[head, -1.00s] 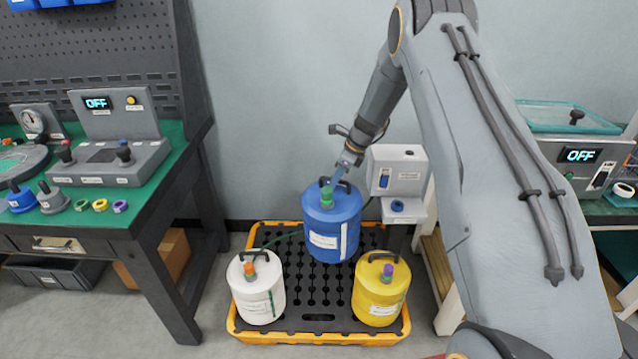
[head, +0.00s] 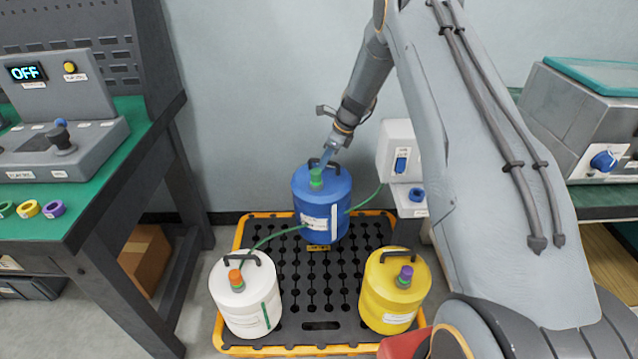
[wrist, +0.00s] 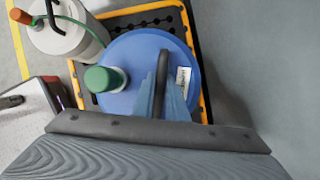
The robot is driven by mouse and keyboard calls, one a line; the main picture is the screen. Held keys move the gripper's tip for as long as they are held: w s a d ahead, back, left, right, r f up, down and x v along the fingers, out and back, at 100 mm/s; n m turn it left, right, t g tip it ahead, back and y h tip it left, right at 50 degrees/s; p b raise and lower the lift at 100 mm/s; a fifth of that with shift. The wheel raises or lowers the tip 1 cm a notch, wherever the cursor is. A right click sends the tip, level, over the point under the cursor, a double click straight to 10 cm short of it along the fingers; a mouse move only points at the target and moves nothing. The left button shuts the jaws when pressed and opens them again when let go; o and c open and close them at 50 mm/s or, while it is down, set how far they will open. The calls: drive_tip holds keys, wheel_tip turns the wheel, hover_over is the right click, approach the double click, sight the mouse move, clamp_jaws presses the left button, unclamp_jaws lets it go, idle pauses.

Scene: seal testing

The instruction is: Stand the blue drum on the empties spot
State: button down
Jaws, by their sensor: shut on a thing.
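The blue drum (head: 309,193), with a green cap and a black top handle, is upright at the back middle of the black spill pallet (head: 322,325). My gripper (head: 325,162) is shut on its handle from above. The wrist view shows the fingers (wrist: 165,103) at the handle, beside the green cap on the drum's blue top (wrist: 140,52). I cannot tell whether the drum's base touches the pallet or hangs just above it. A small yellow label (head: 318,248) shows at the drum's front foot; its words are too small to read.
A white drum (head: 243,305) stands front left on the pallet and a yellow drum (head: 388,305) front right. A thin green hose (head: 272,238) runs beside the blue drum towards the white wall box (head: 398,150). A green-topped bench (head: 135,125) stands left.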

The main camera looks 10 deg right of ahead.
drive_tip(key=w+f+b, duration=0.3)
drive_tip(key=f+b, duration=0.8)
drive_tip(key=f, duration=0.3)
drive_tip(key=shift+w, duration=0.4)
drive_tip(key=shift+f+g+y+b, duration=0.15)
drive_tip(key=shift+g+y+b, duration=0.2)
drive_tip(key=shift+b, duration=0.5)
drive_tip(key=shift+s+a+p, duration=0.15)
drive_tip(key=shift+s+p, duration=0.05)
drive_tip(key=shift+p, duration=0.25)
idle(1.6)
drive_tip(key=shift+f, duration=0.1)
drive_tip(key=shift+f, duration=0.5)
drive_tip(key=shift+f+b, duration=0.45)
drive_tip(key=shift+f, duration=0.05)
idle(0.7)
drive_tip(key=c, duration=1.7)
unclamp_jaws()
